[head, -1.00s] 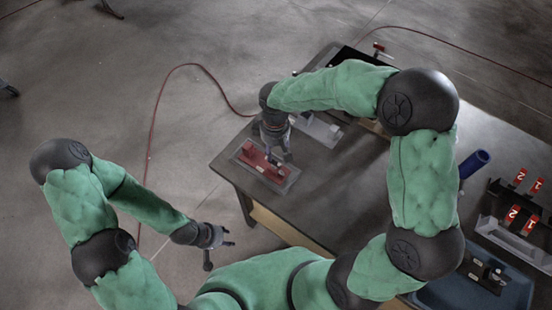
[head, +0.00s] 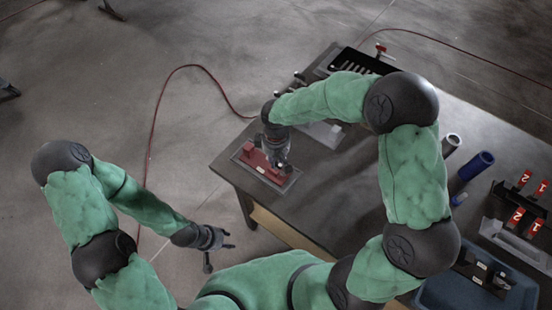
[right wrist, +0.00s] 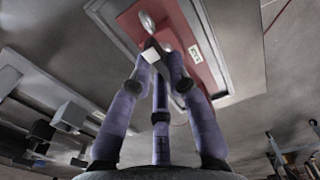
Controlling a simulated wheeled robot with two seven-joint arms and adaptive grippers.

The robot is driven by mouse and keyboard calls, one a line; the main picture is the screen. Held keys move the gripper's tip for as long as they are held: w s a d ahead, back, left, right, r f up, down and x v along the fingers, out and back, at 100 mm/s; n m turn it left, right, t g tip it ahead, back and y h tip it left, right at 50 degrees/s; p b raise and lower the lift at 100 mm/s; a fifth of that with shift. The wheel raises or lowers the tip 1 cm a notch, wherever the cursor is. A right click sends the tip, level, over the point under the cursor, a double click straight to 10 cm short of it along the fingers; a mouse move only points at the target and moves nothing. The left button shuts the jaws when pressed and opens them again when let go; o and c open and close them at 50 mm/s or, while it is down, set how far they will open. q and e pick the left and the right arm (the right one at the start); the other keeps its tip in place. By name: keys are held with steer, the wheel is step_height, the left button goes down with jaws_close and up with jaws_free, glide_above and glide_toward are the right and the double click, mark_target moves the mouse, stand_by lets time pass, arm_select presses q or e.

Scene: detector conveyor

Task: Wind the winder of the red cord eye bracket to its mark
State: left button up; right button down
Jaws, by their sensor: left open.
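The red bracket (head: 254,157) sits on a grey plate (head: 287,184) at the near left corner of the table. It carries a small white label. My right gripper (head: 280,164) is down at the bracket's right part and covers some of it. In the right wrist view the red bracket (right wrist: 190,40) shows with its label and a shiny round metal part. There my right gripper's fingertips (right wrist: 157,60) come close together around a small pale block (right wrist: 150,52); whether they grip it is unclear. No mark can be made out. My left gripper (head: 228,239) is open and empty, off the table.
A grey fixture (head: 325,130) and a black slotted tray (head: 360,62) lie behind my right forearm. A blue tube (head: 476,165), red numbered tags (head: 515,218) and a blue bin (head: 440,290) are at the right. The table's middle is clear.

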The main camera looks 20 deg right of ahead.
steer(key=shift+m, duration=0.4)
steer(key=m+b, duration=0.1)
steer(key=m, duration=0.1)
steer(key=shift+s+f+m, duration=0.1)
steer(key=shift+m, duration=0.3)
steer(key=m+b, duration=0.1)
steer(key=m, duration=0.2)
steer(key=shift+m+b, duration=0.3)
steer(key=shift+b, duration=0.1)
steer(key=m+b, duration=0.1)
steer(key=m, duration=0.2)
steer(key=shift+s, duration=0.1)
steer(key=shift+m+b, duration=0.45)
steer(key=shift+m, duration=1.35)
steer(key=c, duration=1.2)
jaws_free()
